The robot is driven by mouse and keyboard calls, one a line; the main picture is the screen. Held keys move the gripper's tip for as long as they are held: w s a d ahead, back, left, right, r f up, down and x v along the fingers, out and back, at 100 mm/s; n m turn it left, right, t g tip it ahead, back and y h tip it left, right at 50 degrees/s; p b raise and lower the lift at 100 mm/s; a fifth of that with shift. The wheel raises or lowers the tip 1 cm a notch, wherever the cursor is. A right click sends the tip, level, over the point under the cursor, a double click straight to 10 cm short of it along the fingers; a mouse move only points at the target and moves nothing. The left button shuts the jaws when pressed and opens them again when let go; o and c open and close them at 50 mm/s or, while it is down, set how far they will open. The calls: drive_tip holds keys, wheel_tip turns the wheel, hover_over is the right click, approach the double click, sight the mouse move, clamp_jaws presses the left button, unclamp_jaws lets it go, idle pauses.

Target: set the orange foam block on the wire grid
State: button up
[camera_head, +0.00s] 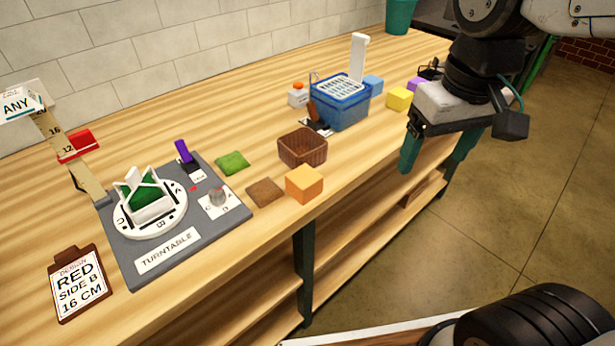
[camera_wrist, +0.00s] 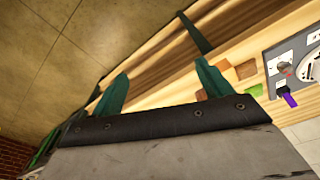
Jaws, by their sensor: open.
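The orange foam block (camera_head: 304,184) sits on the wooden table near its front edge, right of a flat brown pad. An orange patch that looks like it shows beside a finger in the wrist view (camera_wrist: 223,65). A white grid (camera_head: 341,87) lies over the top of a blue container (camera_head: 345,112) farther back; I take it for the wire grid. My gripper (camera_head: 436,158) is open and empty, with its teal fingers apart, by the front edge to the right of the block. The fingers also show in the wrist view (camera_wrist: 161,68).
A brown basket (camera_head: 303,148) stands just behind the block. The brown pad (camera_head: 266,192), green pad (camera_head: 232,162) and grey turntable board (camera_head: 160,252) lie left.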

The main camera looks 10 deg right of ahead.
drive_tip(key=w+a+f+n, duration=0.3)
drive_tip(key=w+a, duration=0.6)
drive_tip(key=a, duration=0.1)
drive_tip(key=n+g, duration=0.1)
drive_tip(key=n, duration=0.1)
hover_over(304, 175)
wheel_tip(304, 175, down, 5)
drive_tip(key=shift+w+r, duration=0.1)
drive_tip(key=shift+r, duration=0.1)
drive_tip(key=shift+w+a+f, duration=0.1)
drive_tip(key=shift+a+f, duration=0.15)
drive_tip(key=shift+f, duration=0.1)
drive_tip(key=f, duration=0.7)
drive_tip(key=shift+s+d+f, duration=0.2)
drive_tip(key=shift+s, duration=0.05)
drive_tip(key=c, duration=1.1)
drive_tip(key=shift+r, duration=0.2)
